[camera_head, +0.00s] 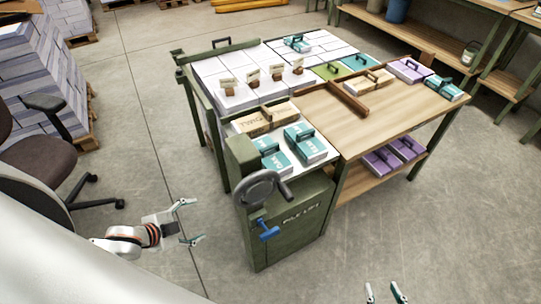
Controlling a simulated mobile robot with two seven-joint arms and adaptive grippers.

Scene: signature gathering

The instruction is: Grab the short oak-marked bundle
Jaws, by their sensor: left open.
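I cannot tell which one is the short bundle. My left gripper (190,221) is open and empty, left of the green lift cabinet. My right gripper (385,292) is open and empty at the bottom edge, over the floor.
The green lift cabinet (290,235) with a dark handwheel (261,187) stands in front of the bundles. A tan bundle (265,119) lies behind them. Purple bundles (381,161) sit on the lower shelf. A chair (35,160) stands at left. The floor at lower right is clear.

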